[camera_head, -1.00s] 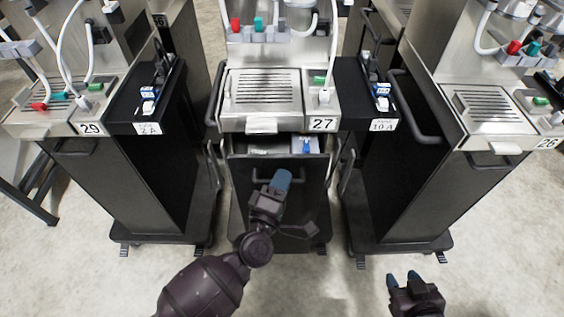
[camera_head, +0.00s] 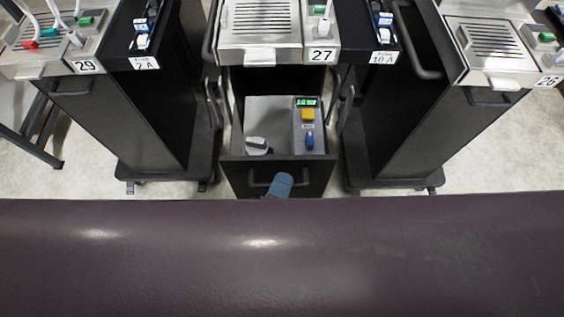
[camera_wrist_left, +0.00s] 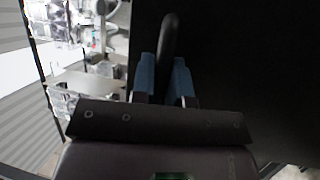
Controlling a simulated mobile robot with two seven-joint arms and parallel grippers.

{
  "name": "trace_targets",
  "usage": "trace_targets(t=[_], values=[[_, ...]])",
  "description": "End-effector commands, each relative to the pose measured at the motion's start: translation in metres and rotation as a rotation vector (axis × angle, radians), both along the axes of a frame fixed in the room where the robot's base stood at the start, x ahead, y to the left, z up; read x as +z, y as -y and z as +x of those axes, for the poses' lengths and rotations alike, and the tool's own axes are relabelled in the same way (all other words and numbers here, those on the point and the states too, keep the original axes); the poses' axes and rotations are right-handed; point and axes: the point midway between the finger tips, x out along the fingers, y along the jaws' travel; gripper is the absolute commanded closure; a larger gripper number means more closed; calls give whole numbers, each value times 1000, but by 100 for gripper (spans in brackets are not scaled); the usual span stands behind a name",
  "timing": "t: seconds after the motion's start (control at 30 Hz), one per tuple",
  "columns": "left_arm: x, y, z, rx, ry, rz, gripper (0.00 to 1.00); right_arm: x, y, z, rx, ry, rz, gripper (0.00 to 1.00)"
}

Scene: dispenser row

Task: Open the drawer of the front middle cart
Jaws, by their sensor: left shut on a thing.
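The front middle cart, labelled 27 (camera_head: 321,55), stands in the centre of the head view. Its dark drawer (camera_head: 310,177) is pulled well out, and its inside shows. In the drawer are a grey box with a green display, a yellow part and a blue part (camera_head: 308,116), and a small whitish item (camera_head: 257,146). My left gripper (camera_head: 281,181) is at the drawer's front handle (camera_head: 259,184). In the left wrist view its blue fingers (camera_wrist_left: 164,78) are shut on the dark handle bar (camera_wrist_left: 168,38). My right gripper is out of view.
Cart 29 (camera_head: 88,66) stands to the left and cart 26 (camera_head: 547,81) to the right, both close to the middle cart. A large dark part of my own arm covers the lower head view. Pale floor shows between the carts.

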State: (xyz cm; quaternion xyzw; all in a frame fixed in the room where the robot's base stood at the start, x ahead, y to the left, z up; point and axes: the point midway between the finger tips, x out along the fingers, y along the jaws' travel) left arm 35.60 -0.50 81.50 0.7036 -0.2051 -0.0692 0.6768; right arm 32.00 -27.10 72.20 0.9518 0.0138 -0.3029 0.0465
Motion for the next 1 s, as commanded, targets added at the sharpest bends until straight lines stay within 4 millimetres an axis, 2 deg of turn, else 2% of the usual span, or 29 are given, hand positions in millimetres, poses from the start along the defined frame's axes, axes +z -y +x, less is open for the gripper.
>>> trace_targets(t=[0.1,0.3,0.73,0.77,0.8,1.0], values=[[-1,0,-11,-1,-2,1,100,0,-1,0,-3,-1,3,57],[0,0,-20,-1,-1,1,100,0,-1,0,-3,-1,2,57],[-1,0,-21,-2,-1,2,100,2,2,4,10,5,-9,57],[-1,0,-21,-2,-1,2,81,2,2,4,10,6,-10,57],[0,0,-21,-2,-1,2,75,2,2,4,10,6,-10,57],[0,0,-21,-1,0,1,75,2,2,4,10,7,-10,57]])
